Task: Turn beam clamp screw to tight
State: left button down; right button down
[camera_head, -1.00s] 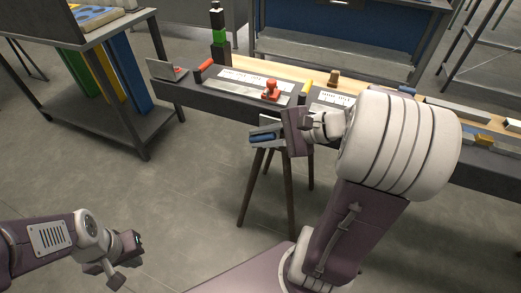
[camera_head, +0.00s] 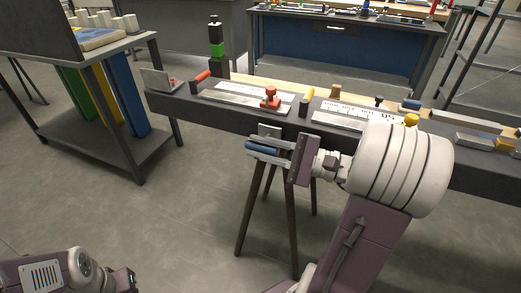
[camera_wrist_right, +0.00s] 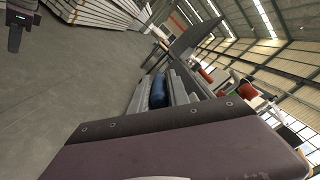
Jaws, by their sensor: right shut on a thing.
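A blue cylindrical handle (camera_head: 262,149), seemingly the clamp screw's grip, is at the front side of the dark beam (camera_head: 225,110). A small grey plate (camera_head: 269,131) shows just behind it. My right gripper (camera_head: 258,149) comes in from the right, its two fingers closed along the blue handle. The right wrist view shows the blue handle (camera_wrist_right: 158,90) between the grey fingers. The screw's thread and its contact with the beam are hidden. My left gripper (camera_head: 128,281) is at the bottom left, far from the beam and partly cut off; its fingers are unclear.
A red-knobbed piece (camera_head: 270,98) sits on a metal plate on the beam, with several small tools around it. A shelf cart (camera_head: 95,140) stands at the left. The floor in front is clear.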

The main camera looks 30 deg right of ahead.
jog(key=shift+a+f, duration=0.1)
jog(key=shift+f, duration=0.2)
jog(key=c, duration=1.3)
grip_release()
jog(key=shift+r, duration=0.1)
jog(key=p+v, duration=0.2)
jog(key=v, duration=0.7)
